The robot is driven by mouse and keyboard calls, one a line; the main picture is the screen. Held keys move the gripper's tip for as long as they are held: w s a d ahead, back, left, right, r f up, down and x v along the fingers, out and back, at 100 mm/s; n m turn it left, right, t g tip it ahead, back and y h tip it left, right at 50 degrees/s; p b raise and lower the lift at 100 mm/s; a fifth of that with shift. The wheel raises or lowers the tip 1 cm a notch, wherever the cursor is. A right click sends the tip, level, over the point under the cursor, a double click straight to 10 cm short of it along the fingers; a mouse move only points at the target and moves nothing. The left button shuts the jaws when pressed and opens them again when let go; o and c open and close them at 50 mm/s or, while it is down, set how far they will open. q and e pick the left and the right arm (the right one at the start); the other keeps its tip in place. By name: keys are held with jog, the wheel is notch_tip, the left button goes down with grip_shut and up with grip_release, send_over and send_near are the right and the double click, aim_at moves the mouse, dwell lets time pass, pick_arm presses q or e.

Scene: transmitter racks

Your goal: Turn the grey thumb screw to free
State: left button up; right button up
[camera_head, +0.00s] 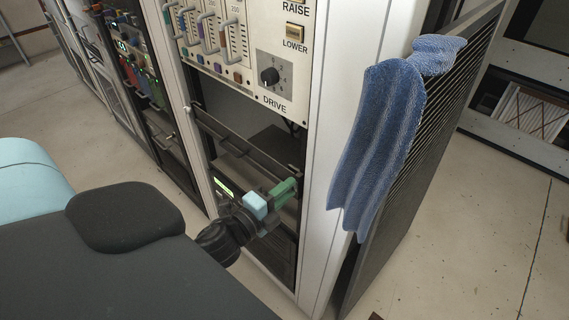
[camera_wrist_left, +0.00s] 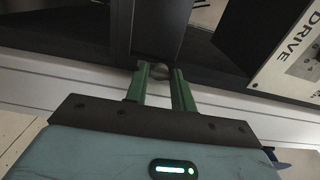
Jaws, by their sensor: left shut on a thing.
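My left gripper (camera_head: 288,189) reaches into the lower open part of the white rack, at its right upright. Its green fingers also show in the left wrist view (camera_wrist_left: 160,78). They are shut on a small rounded grey thumb screw (camera_wrist_left: 157,70), one finger on each side of it. The screw sits at the edge of a dark panel. In the head view the fingers hide the screw. How far it is turned cannot be told. My right gripper is not in view.
The white rack's control panel (camera_head: 284,50) with the black DRIVE knob (camera_head: 269,76) is above my gripper. A dark bar (camera_head: 240,143) crosses the opening. A blue cloth (camera_head: 378,130) hangs over the grille panel (camera_head: 415,170) at the right. Floor is clear beyond it.

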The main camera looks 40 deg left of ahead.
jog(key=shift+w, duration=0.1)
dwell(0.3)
pick_arm(q)
jog(key=o, duration=1)
jog(key=s+b, duration=0.1)
jog(key=s, duration=0.6)
jog(key=shift+s+a, duration=0.3)
jog(key=shift+s, duration=0.1)
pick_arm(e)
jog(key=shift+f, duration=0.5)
pick_arm(q)
jog(key=s+d+f+n+g+p, duration=0.4)
jog(key=s+n, duration=0.4)
jog(key=s, duration=0.3)
jog(key=s+d+f+n+g+p, duration=0.5)
jog(key=s+f+n, duration=0.3)
jog(key=s, duration=0.2)
jog(key=shift+s+d+f+n+p, duration=0.3)
jog(key=shift+s+d+n+p, duration=0.15)
jog(key=shift+d, duration=0.25)
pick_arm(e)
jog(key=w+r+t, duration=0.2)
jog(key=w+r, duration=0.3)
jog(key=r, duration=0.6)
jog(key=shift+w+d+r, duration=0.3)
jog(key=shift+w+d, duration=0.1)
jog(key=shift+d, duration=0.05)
